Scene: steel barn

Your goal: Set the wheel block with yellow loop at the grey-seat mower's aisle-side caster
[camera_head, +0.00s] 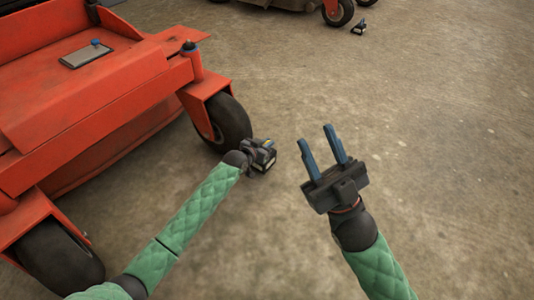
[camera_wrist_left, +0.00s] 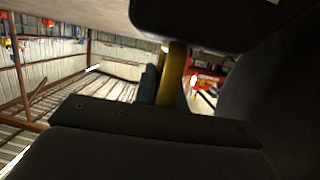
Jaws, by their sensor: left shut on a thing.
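A red mower (camera_head: 90,95) fills the left of the head view; its seat is out of view. Its nearer-to-middle front caster (camera_head: 232,120) has a black tyre on the concrete. My left gripper (camera_head: 264,150) is low, just right of that caster, shut on the wheel block with yellow loop. The block is mostly hidden by the gripper in the head view. Its yellow loop (camera_wrist_left: 174,75) shows between dark gripper parts in the left wrist view. I cannot tell whether the block touches the floor or tyre. My right gripper (camera_head: 335,150) is open and empty, with blue fingers apart.
A second caster (camera_head: 60,255) of the red mower is at lower left. Another machine's wheel (camera_head: 338,12) and a small dark block with yellow (camera_head: 359,28) are at the top. A flat grey tablet-like thing (camera_head: 86,55) lies on the mower. The concrete floor (camera_head: 440,130) at right is clear.

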